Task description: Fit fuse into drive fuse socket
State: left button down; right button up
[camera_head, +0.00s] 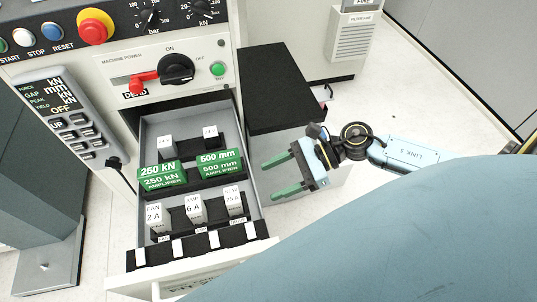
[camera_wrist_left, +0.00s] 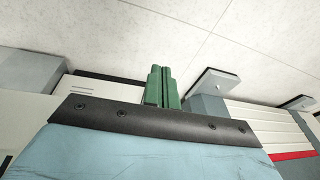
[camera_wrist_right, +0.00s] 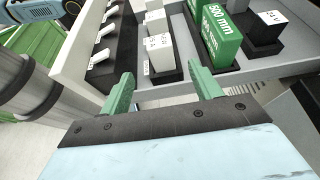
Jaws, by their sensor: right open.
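Three white fuses stand in a black holder in the open drawer: FAN 2 A (camera_head: 154,217), AMP 6 A (camera_head: 194,210), and a third (camera_head: 233,203) whose label I cannot read surely. I cannot tell which socket is the drive one. My right gripper (camera_head: 277,175) is open and empty, just right of the drawer. In the right wrist view, its fingers (camera_wrist_right: 160,85) are apart near the drawer wall, with fuses (camera_wrist_right: 162,47) beyond. My left gripper (camera_wrist_left: 161,88) shows only in the left wrist view, its green fingers together with nothing visible between them.
A black strip with several white tabs (camera_head: 177,248) lines the drawer front. A black-topped cabinet (camera_head: 275,90) stands right of the drawer.

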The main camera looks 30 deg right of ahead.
jog(key=w+d+r+m+t+h, duration=0.1)
jog(key=w+m+t+h, duration=0.1)
jog(key=w+m+t, duration=0.45)
jog(key=w+d+m+t+h, duration=0.1)
jog(key=m+t, duration=0.2)
jog(key=m, duration=0.7)
jog(key=d+f+m+h, duration=0.75)
jog(key=m+h, duration=0.25)
jog(key=m, duration=0.7)
jog(key=s+a+f+m+g, duration=0.1)
jog(key=s+f+m+g, duration=0.4)
jog(key=s+f+m, duration=0.2)
jog(key=s+a+f+m+g, duration=0.2)
jog(key=s+f+m+g, duration=0.3)
jog(key=s+m, duration=0.3)
jog(key=s+f, duration=0.1)
jog(key=s, duration=0.1)
jog(key=shift+s+a+f+h, duration=0.3)
jog(key=shift+s+f, duration=0.05)
jog(key=shift+f, duration=0.05)
jog(key=shift+g, duration=0.25)
